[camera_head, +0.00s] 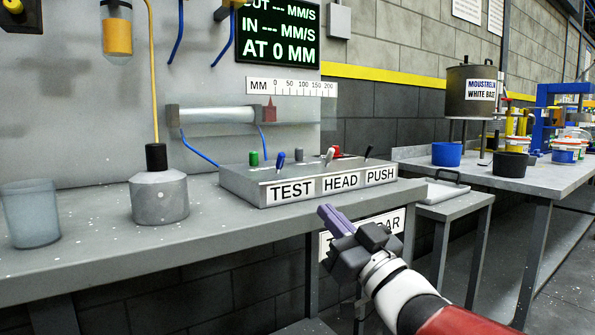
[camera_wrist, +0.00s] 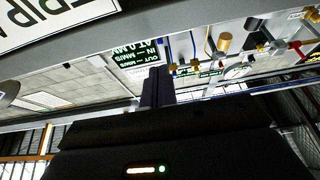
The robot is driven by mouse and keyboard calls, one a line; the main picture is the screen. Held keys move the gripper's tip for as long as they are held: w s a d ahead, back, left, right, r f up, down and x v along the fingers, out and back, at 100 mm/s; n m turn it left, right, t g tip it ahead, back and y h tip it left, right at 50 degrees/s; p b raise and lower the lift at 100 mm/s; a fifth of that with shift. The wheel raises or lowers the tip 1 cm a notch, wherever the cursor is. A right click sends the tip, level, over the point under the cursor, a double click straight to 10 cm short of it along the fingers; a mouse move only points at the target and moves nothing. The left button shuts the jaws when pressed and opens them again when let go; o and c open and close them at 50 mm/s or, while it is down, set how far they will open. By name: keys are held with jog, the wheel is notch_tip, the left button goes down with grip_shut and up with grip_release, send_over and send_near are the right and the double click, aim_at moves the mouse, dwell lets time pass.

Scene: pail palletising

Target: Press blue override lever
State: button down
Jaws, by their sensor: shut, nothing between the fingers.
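The blue lever (camera_head: 280,159) stands tilted on the left part of a grey control box (camera_head: 243,187), above the TEST label (camera_head: 291,191), in the head view. A pale lever (camera_head: 329,156) stands above HEAD and a black lever (camera_head: 368,151) above PUSH. My gripper (camera_head: 328,212) is shut and empty, in front of the bench and below the box, to the lower right of the blue lever and apart from it. Its fingers show in the wrist view (camera_wrist: 157,86); I cannot make out the blue lever there.
A grey canister (camera_head: 159,198) and a translucent cup (camera_head: 31,213) stand on the bench left of the box. A partly hidden sign (camera_head: 378,229) is below the bench edge behind my gripper. A table with a blue tub (camera_head: 446,154) is at right.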

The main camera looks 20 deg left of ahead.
aim_at(282, 161)
jog(key=p+x, duration=0.1)
jog(key=x, duration=1.3)
jog(key=shift+p, duration=0.35)
